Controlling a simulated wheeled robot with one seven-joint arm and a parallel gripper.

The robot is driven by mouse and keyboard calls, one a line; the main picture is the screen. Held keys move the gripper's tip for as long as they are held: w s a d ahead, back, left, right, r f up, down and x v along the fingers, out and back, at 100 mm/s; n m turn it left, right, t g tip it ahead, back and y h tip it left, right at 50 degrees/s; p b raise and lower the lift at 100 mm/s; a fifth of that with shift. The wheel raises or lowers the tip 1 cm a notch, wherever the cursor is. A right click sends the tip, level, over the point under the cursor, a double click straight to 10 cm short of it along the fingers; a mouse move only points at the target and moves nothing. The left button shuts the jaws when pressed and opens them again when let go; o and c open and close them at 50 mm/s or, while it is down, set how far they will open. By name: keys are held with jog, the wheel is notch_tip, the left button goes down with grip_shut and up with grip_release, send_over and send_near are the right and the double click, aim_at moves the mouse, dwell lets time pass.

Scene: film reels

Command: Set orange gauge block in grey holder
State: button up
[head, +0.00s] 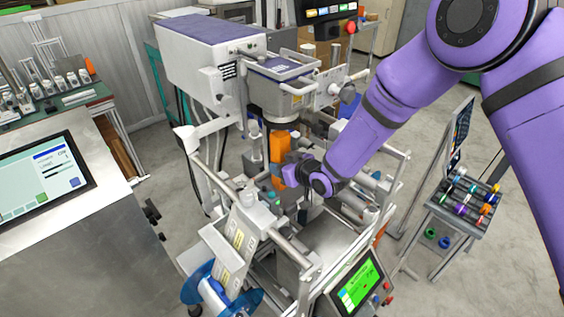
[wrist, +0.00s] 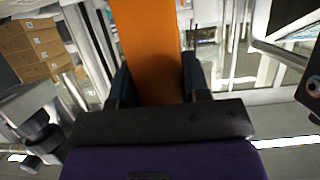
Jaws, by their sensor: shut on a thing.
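The orange gauge block (head: 279,146) is upright in my gripper, under the machine's head in the middle of the head view. In the wrist view the orange block (wrist: 149,50) runs up from between the two dark fingers. My gripper (wrist: 155,85) is shut on it. In the head view my purple gripper (head: 290,174) comes to the block from the right. The block's lower end is close above the machine's bed, but I cannot tell whether it touches anything. I cannot make out the grey holder with certainty among the grey machine parts.
The white and purple machine head (head: 280,95) is close above the block. Rails and rollers (head: 275,235) surround the work area. A green-lit screen (head: 357,287) stands at the front. A rack of coloured spools (head: 465,205) stands at right. Bare floor lies beyond it.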

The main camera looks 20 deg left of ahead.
jog(key=o, duration=0.9)
jog(key=shift+a+f, duration=0.1)
jog(key=shift+f, duration=0.55)
jog(key=shift+o, duration=1)
jog(key=shift+r, duration=0.25)
